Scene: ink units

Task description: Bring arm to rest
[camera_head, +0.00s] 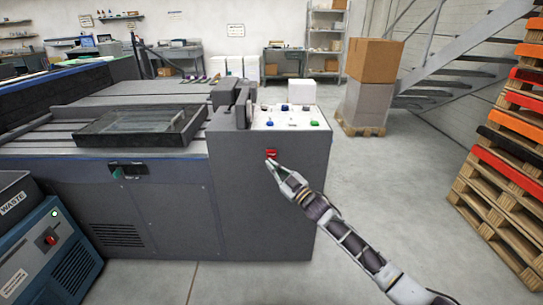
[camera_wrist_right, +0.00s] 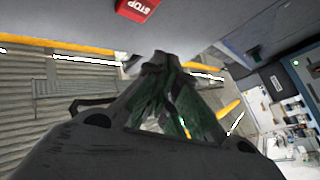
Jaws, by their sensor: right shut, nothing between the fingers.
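My right gripper (camera_head: 270,162) is shut and empty at the front face of the grey machine (camera_head: 240,200). Its arm reaches in from the lower right. The gripper's tip is just below or at a red button (camera_head: 271,153) on that face; I cannot tell whether they touch in the head view. In the right wrist view the shut fingers (camera_wrist_right: 162,60) point at the grey face, and the red button marked STOP (camera_wrist_right: 138,8) sits at the top edge, a little apart from the tips. My left gripper is not in view.
A control panel with coloured buttons (camera_head: 290,118) tops the machine. A blue unit (camera_head: 48,245) and a WASTE bin (camera_head: 15,203) stand at the lower left. Stacked pallets (camera_head: 505,170) stand at the right. Boxes (camera_head: 372,62) sit on a pallet behind. The floor right of the machine is clear.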

